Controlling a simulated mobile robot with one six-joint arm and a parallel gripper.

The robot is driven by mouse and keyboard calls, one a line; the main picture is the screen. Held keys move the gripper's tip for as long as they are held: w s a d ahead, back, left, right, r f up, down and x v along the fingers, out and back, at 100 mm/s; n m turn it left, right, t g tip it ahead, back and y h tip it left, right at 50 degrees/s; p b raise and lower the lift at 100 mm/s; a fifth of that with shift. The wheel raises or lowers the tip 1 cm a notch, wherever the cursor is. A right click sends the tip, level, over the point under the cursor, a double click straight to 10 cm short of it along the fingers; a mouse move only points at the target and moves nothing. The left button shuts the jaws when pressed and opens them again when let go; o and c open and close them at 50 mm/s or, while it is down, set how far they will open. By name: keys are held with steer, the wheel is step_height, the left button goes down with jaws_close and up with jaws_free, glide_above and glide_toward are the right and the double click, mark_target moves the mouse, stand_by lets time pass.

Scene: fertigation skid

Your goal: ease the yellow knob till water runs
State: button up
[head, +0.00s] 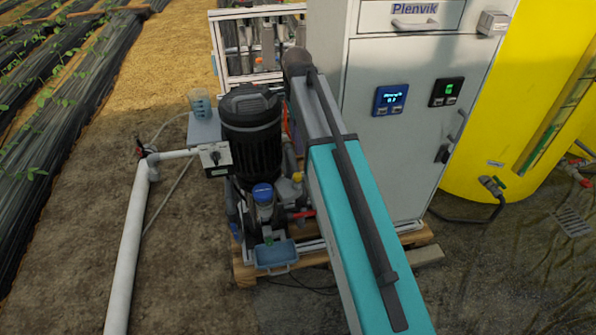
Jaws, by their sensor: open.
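A small yellow part (297,178), which looks like the knob, sits on the pump fittings just left of my arm. It is small, and my arm passes close beside it, so its exact shape and setting are unclear. No running water can be made out around it. A blue-capped part (263,194) stands to its left, and a blue-grey tray (275,256) sits below at the front of the skid. My arm crosses the middle of the head view. My gripper does not show; the far end of the arm hides what lies behind it.
A black pump motor (251,130) stands behind the fittings on a wooden pallet (245,272). A grey cabinet (395,150) and a yellow tank (535,100) stand to the right. A white pipe (128,240) runs along the left. Bare ground lies at the front left.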

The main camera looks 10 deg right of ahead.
mark_target(297, 175)
steer(key=shift+f, duration=0.2)
step_height(297, 175, down, 14)
steer(key=shift+r+b, duration=0.25)
steer(key=shift+b, duration=0.8)
jaws_close()
